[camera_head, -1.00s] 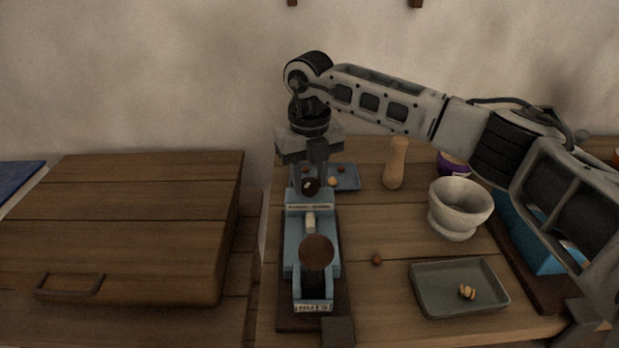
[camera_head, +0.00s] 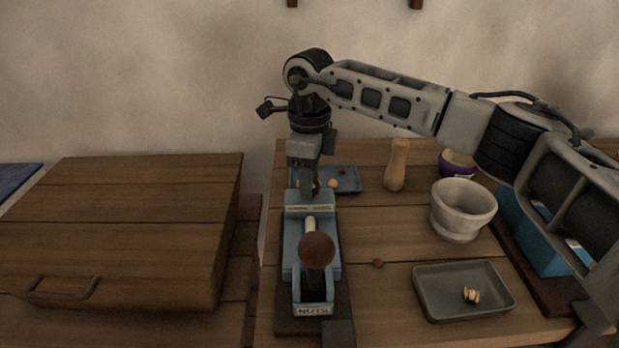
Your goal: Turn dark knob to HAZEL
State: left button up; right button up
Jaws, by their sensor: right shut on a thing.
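The blue nutcracker device (camera_head: 291,262) stands on a dark base at the left of the right-hand table. It has a brown ball-topped lever (camera_head: 317,249) in front and a pale label plate (camera_head: 310,209) near its back. The plate's lettering is too small to read, so I cannot tell the knob's setting. My right gripper (camera_head: 307,188) points down at the back of the device, shut on the dark knob. Its fingers hide most of the knob. My left gripper is not in view.
A grey tray (camera_head: 432,306) with nut pieces, a stone mortar (camera_head: 462,212), a wooden pestle (camera_head: 397,165) and a purple bowl (camera_head: 457,163) stand to the right. A blue tray (camera_head: 347,180) lies behind the device. A wooden chest (camera_head: 120,230) is at left.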

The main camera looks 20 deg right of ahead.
jog(key=shift+r+n, duration=0.1)
jog(key=shift+n, duration=1.3)
jog(key=o, duration=1)
notch_tip(320, 180, up, 16)
